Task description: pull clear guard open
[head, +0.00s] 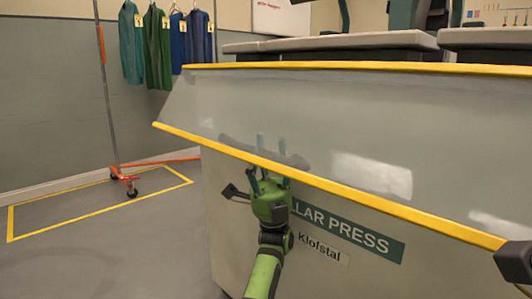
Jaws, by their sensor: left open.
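The clear guard (300,120) is a see-through panel across the front of the press, with a yellow upper edge (340,66) and a yellow lower edge (350,190) that slopes down to the right. My left gripper (272,150) points up at the lower edge, left of the middle. Its fingers are apart and their tips show through the clear panel, behind the yellow edge. It holds nothing that I can see, and I cannot tell whether it touches the edge. My right gripper is not recognisable in the view.
The pale press body (235,235) with a "COLLAR PRESS" label (345,233) stands behind my left arm. A dark block (515,262) sits at the right end of the lower edge. A garment rail (110,110) with hanging clothes stands at the left, above yellow floor markings (80,224).

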